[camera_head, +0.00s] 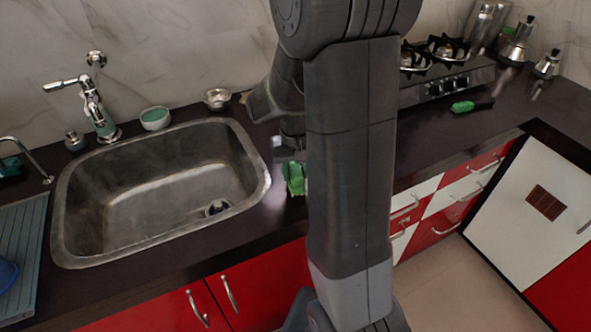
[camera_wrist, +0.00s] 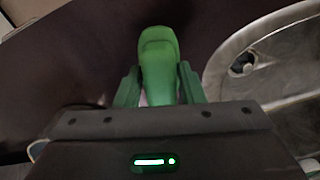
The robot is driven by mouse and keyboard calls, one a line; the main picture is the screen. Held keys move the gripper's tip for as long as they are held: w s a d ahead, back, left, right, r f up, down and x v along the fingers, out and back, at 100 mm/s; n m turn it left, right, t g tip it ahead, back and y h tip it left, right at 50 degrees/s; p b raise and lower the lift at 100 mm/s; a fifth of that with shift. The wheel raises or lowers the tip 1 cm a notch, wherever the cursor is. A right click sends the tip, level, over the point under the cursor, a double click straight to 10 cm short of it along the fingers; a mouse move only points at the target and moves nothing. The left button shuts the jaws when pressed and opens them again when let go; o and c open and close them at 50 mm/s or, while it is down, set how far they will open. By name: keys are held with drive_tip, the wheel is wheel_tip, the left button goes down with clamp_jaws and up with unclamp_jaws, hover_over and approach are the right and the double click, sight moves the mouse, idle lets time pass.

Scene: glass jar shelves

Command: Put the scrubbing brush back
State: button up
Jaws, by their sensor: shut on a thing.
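The scrubbing brush, a smooth green piece with a rounded end, shows in the wrist view (camera_wrist: 159,62) between the two green fingers of my gripper (camera_wrist: 158,84). My gripper is shut on it. In the head view my gripper (camera_head: 293,178) is low over the dark counter, just right of the sink. Green shows there, but finger and brush are hard to tell apart. The bristles are not seen. My arm hides part of the counter. I cannot tell whether the brush touches the counter.
The steel sink (camera_head: 165,190) lies left of my gripper, its rim close by. A green bowl (camera_head: 155,118) and a small metal bowl (camera_head: 217,98) stand behind it. A green item with a dark handle (camera_head: 463,106) lies before the stove (camera_head: 445,80). Bare counter (camera_head: 440,130) lies right of my arm.

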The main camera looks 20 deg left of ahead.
drive_tip(key=shift+f+b, duration=0.35)
drive_tip(key=shift+f, duration=0.2)
idle(0.4)
drive_tip(key=o, duration=1.3)
drive_tip(key=shift+r, duration=0.1)
drive_tip(key=shift+r+p, duration=3.25)
drive_tip(key=shift+r, duration=0.7)
wheel_tip(320, 180, up, 14)
drive_tip(key=shift+f, duration=0.1)
drive_tip(key=shift+f, duration=0.15)
